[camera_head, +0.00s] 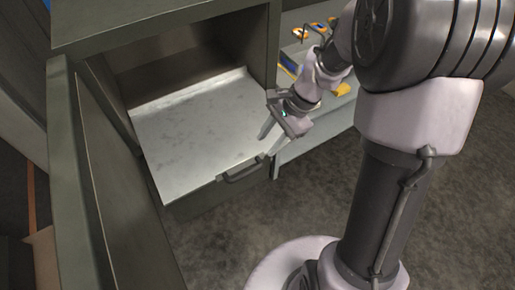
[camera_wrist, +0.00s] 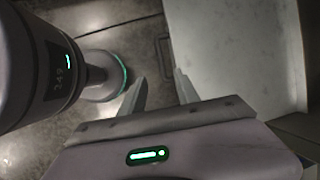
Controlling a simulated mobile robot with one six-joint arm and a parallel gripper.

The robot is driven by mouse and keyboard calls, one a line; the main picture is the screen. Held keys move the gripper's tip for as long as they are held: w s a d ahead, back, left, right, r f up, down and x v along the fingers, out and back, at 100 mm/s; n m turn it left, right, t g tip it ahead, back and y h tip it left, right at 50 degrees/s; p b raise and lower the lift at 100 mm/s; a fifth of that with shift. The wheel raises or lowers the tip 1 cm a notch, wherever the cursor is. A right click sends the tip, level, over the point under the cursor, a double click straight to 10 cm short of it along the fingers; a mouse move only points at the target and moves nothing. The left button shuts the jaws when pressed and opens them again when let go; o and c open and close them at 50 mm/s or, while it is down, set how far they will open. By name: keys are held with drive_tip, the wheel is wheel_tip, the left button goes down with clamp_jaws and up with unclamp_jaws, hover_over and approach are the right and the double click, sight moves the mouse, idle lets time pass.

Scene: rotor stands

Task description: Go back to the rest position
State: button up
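My gripper (camera_head: 269,142) is open and empty in the head view. Its two fingers point down over the front right edge of a pale metal shelf (camera_head: 195,130), near a dark handle (camera_head: 243,172). My gripper also shows in the wrist view (camera_wrist: 160,77), its fingers apart with nothing between them. The handle (camera_wrist: 165,50) shows beyond the fingertips there, apart from them as far as I can tell. The pale shelf (camera_wrist: 235,50) fills the upper right of that view.
The shelf sits in a dark green cabinet (camera_head: 150,32) whose door (camera_head: 95,170) stands open at the left. A rack at the right holds a yellow item (camera_head: 341,90) and several small orange and blue items.

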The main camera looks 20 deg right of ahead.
drive_tip(key=shift+v, duration=0.8)
drive_tip(key=s+a+r+n+t+h+b, duration=0.1)
drive_tip(key=s+a+r+n+t, duration=0.1)
drive_tip(key=s+r+n, duration=0.3)
drive_tip(key=s+a+r+n+t+h+b, duration=0.2)
drive_tip(key=s+r, duration=0.4)
drive_tip(key=s, duration=0.5)
drive_tip(key=a+n+t, duration=0.1)
drive_tip(key=n, duration=0.1)
drive_tip(key=shift+a+r+n, duration=0.2)
drive_tip(key=shift+a+n, duration=0.2)
